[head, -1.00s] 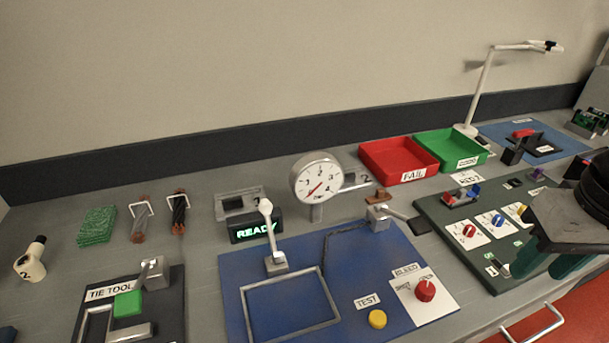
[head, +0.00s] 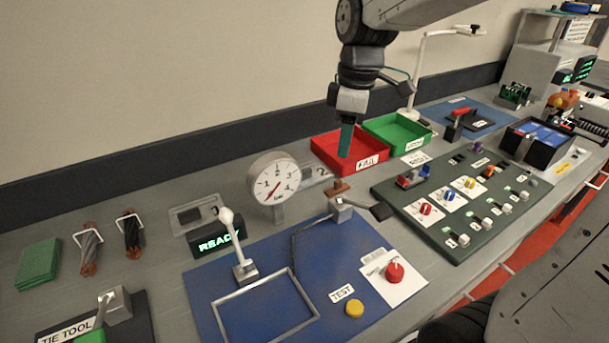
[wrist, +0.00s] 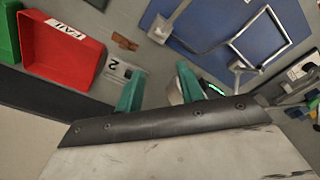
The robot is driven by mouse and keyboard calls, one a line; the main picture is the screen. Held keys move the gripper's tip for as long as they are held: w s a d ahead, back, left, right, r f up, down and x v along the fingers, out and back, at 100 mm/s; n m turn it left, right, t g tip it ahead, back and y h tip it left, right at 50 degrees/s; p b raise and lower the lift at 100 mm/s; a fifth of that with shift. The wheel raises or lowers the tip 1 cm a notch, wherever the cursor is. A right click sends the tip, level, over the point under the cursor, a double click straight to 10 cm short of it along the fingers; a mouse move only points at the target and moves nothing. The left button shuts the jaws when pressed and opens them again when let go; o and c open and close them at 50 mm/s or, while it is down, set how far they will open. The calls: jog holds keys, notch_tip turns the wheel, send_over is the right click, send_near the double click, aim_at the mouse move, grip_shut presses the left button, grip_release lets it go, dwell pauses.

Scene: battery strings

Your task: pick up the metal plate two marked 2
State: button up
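The metal plate marked 2 (wrist: 115,69) lies flat on the grey bench, between the red FAIL tray and the gauge. In the wrist view its 2 shows beside the left finger, which is close to it in the picture. In the head view the plate (head: 312,173) is partly hidden behind the gauge. My gripper (wrist: 160,83) is open, with its teal fingers apart and nothing between them. In the head view my gripper (head: 345,142) hangs above the bench in front of the red tray, above and right of the plate.
The gauge (head: 273,187) stands just left of the plate. The red FAIL tray (head: 366,164) and green tray (head: 422,143) are to the right. A small brown block (head: 338,188) lies nearby. Another grey plate (head: 190,216) rests behind the READY display (head: 215,241).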

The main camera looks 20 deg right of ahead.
aim_at(310, 168)
jog(key=w+f+n, duration=0.8)
jog(key=w+f, duration=0.1)
jog(key=w, duration=0.6)
jog(key=shift+n+g+y, duration=0.3)
jog(key=f, duration=0.2)
jog(key=a+f, duration=0.1)
jog(key=f, duration=0.5)
jog(key=shift+a+f, duration=0.1)
jog(key=shift+a, duration=0.15)
grip_shut()
